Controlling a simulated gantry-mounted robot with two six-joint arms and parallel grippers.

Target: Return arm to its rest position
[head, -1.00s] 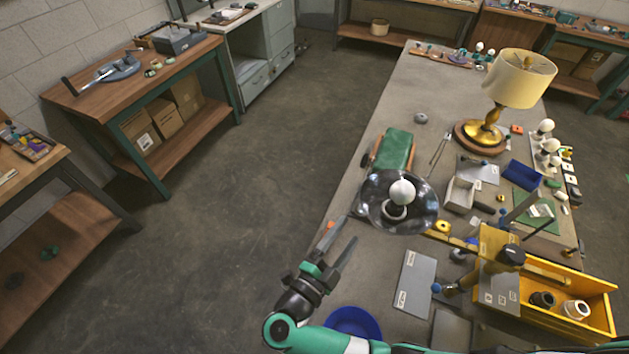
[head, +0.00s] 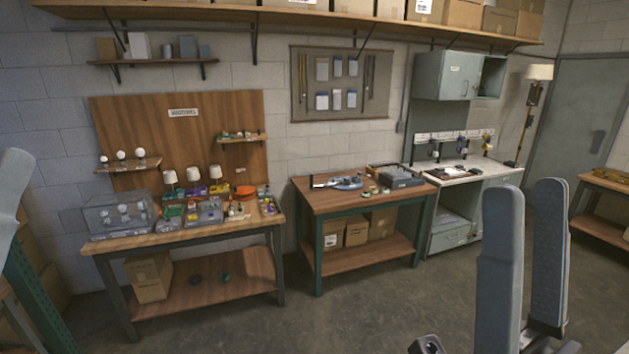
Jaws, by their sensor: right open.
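My right gripper (head: 526,192) stands large in the right foreground of the head view. Its two grey fingers point upward and are apart, with nothing between them. It is in front of the floor and the grey cabinet area, touching nothing that I can see. The table with the brass lamp is out of this view.
A wooden bench (head: 110,247) with small lamps and a clear box (head: 120,215) stands at the left. A second bench (head: 350,203) and a grey cabinet (head: 455,235) stand along the wall. Open concrete floor (head: 390,310) lies in front.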

